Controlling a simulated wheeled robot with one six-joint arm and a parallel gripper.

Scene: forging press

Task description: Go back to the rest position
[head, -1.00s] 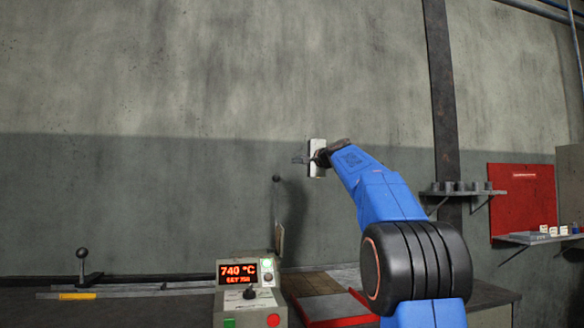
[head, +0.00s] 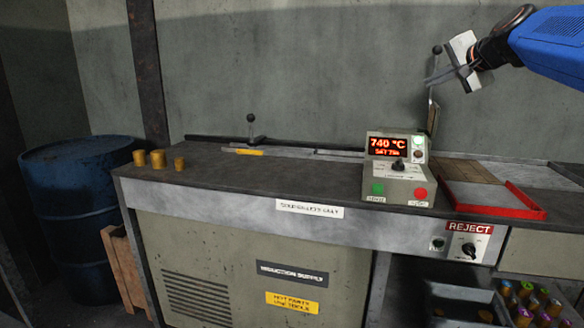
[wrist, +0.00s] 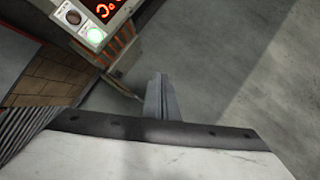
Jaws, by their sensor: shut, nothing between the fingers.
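My gripper (head: 436,79) is at the upper right of the head view, raised above the bench and to the right of centre. Its fingers are together and hold nothing. In the wrist view the shut fingers (wrist: 158,97) point away over a grey surface, clear of any object. My blue arm reaches in from the right edge of the head view. The rest position itself is not marked in any view.
Below the gripper stands the control box (head: 398,168) showing 740 °C, with a thin lever (head: 435,90) close behind the fingers. A red-edged tray (head: 492,200) lies right of it. Brass billets (head: 158,159) stand on the bench's left end, near a blue drum (head: 80,190).

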